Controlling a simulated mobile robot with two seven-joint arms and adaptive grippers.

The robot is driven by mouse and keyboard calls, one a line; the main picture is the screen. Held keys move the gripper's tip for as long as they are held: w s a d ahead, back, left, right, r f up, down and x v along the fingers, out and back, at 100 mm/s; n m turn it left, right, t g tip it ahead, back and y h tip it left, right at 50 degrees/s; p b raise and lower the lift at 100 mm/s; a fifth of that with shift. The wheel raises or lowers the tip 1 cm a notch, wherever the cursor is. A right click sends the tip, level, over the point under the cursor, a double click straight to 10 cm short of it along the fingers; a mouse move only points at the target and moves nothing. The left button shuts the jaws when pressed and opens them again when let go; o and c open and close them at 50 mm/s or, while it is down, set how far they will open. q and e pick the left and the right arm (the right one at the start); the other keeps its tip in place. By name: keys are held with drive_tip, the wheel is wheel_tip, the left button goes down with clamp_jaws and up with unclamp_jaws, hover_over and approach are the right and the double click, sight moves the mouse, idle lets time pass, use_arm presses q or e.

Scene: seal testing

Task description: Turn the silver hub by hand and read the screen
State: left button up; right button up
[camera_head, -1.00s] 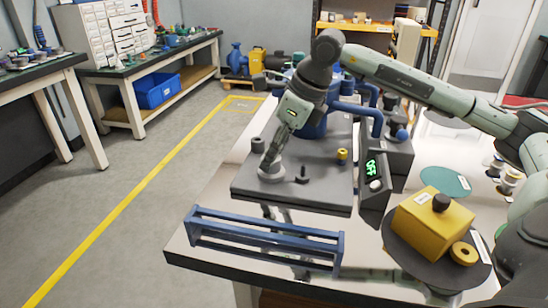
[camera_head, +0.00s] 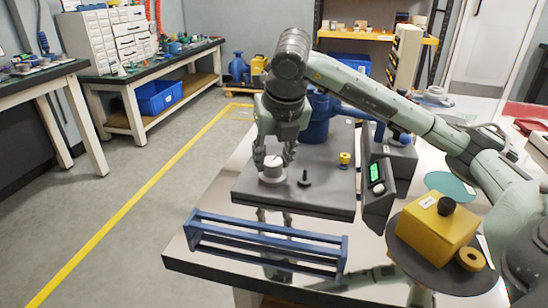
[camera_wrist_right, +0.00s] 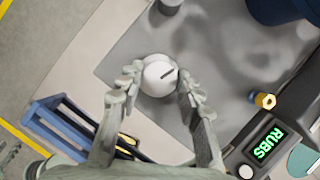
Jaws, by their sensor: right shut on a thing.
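The silver hub (camera_head: 272,170) stands on the dark grey plate (camera_head: 325,202) of the test bench. In the right wrist view the hub (camera_wrist_right: 155,82) is a pale round cap with a dark line mark on its upper right. My right gripper (camera_head: 273,156) reaches down over it from above, and its fingers (camera_wrist_right: 158,75) are shut on the hub's two sides. The screen (camera_head: 376,173) on the dark console is lit green; in the right wrist view the screen (camera_wrist_right: 268,144) reads "RUBS". My left gripper is not in view.
A blue rack (camera_head: 265,246) lies in front. A yellow box (camera_head: 437,228) sits on a dark round tray at right. A blue upright body (camera_head: 318,120) stands behind.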

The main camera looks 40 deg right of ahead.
drive_tip(key=shift+m+h, duration=0.3)
drive_tip(key=shift+m, duration=0.7)
drive_tip(key=shift+g, duration=0.3)
drive_tip(key=o, duration=1.2)
drive_tip(key=shift+c, duration=0.2)
drive_tip(key=shift+r, duration=0.1)
drive_tip(key=v, duration=1.2)
drive_tip(key=shift+s+a, duration=0.1)
drive_tip(key=shift+a, duration=0.05)
